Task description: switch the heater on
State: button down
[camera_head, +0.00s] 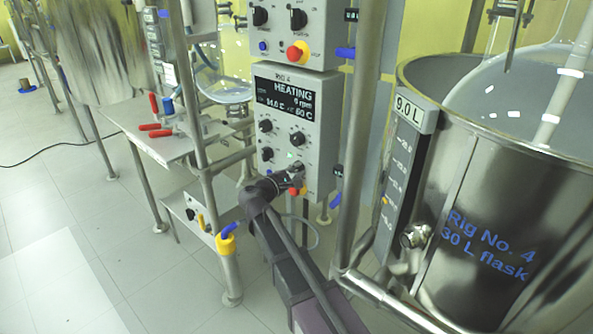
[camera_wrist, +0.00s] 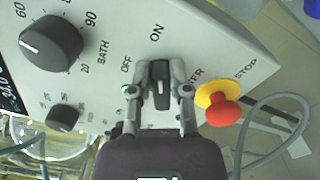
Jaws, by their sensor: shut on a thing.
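The heater switch (camera_wrist: 160,75) is a small black knob on the Rig 4 control box (camera_head: 259,150). OFF and ON are printed by it, and a partly hidden label ending in "TER". The knob's long side lies roughly in line with the ON mark in the wrist view. My gripper (camera_wrist: 161,72) has one finger on each side of the knob and is shut on it. In the head view my gripper (camera_head: 294,176) is at the lower right of the box and hides most of the switch. The box's display (camera_head: 287,98) reads HEATING.
A red stop button (camera_wrist: 223,110) on a yellow base sits close beside my right finger in the wrist view. The large bath dial (camera_wrist: 51,42) is at upper left. A steel frame post (camera_head: 357,130) and bath vessel (camera_head: 480,200) stand right of the box.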

jog(key=shift+w+r, duration=0.1)
jog(key=shift+w, duration=0.25)
jog(key=c, duration=0.6)
grip_release()
jog(key=shift+s, duration=0.2)
jog(key=shift+s+a, duration=0.4)
jog(key=shift+s, duration=0.2)
jog(key=v, duration=1)
jog(key=shift+s+a, duration=0.1)
jog(key=shift+a, duration=0.1)
